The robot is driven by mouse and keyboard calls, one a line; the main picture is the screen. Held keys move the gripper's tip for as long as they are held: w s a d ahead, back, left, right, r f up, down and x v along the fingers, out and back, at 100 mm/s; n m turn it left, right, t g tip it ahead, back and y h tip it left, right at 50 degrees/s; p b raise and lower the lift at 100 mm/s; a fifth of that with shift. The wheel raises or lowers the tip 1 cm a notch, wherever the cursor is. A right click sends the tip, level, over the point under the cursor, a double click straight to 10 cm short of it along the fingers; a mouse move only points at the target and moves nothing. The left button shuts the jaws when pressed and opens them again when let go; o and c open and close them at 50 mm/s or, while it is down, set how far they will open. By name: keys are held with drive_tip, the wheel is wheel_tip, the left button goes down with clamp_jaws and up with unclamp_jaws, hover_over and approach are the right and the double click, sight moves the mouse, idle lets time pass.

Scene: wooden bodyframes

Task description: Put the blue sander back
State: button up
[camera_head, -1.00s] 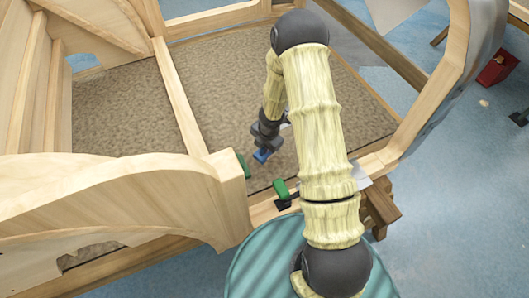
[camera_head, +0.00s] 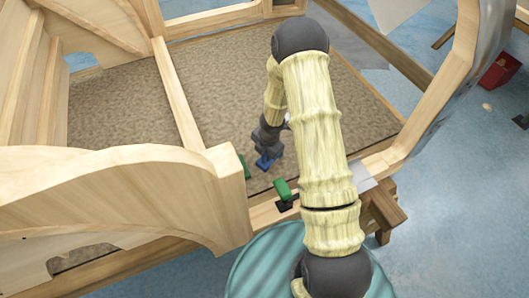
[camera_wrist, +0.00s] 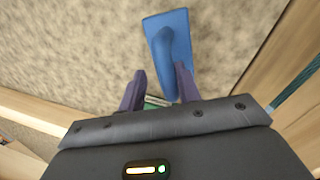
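The blue sander (camera_wrist: 178,30), a flat blue plate with a raised handle, is over the brown carpet in the wrist view. In the head view it is a small blue patch (camera_head: 265,163) under my gripper (camera_head: 268,148). My gripper (camera_wrist: 160,84) has its two dark fingers apart. The near end of the sander's handle reaches between them, close to the right finger, with a gap on the left finger's side. I cannot tell whether a finger touches it.
A green clamp-like object (camera_head: 282,189) sits on the front wooden rail (camera_head: 262,212). Another green piece (camera_head: 244,166) is beside the wooden post (camera_head: 231,165). The carpet (camera_head: 215,80) behind is clear. A red box (camera_head: 500,71) stands far right.

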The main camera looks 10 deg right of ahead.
drive_tip(key=shift+s, duration=0.15)
wheel_tip(320, 180, up, 12)
drive_tip(key=s+p, duration=0.2)
drive_tip(key=p, duration=0.6)
drive_tip(key=shift+d+p, duration=0.3)
drive_tip(key=shift+p, duration=0.1)
drive_tip(key=s+d+r+m+h, duration=0.1)
drive_tip(key=s+r+m, duration=0.1)
drive_tip(key=r+m, duration=0.4)
drive_tip(key=s+d+r+m+h, duration=0.1)
drive_tip(key=s+d+r+m, duration=0.1)
drive_tip(key=r+m, duration=0.4)
drive_tip(key=s+a+r+m+y, duration=0.1)
drive_tip(key=s+a+r+m, duration=0.1)
drive_tip(key=s+r+m, duration=0.8)
drive_tip(key=s+m, duration=0.1)
drive_tip(key=m, duration=0.1)
drive_tip(key=shift+s+a+m+t, duration=0.3)
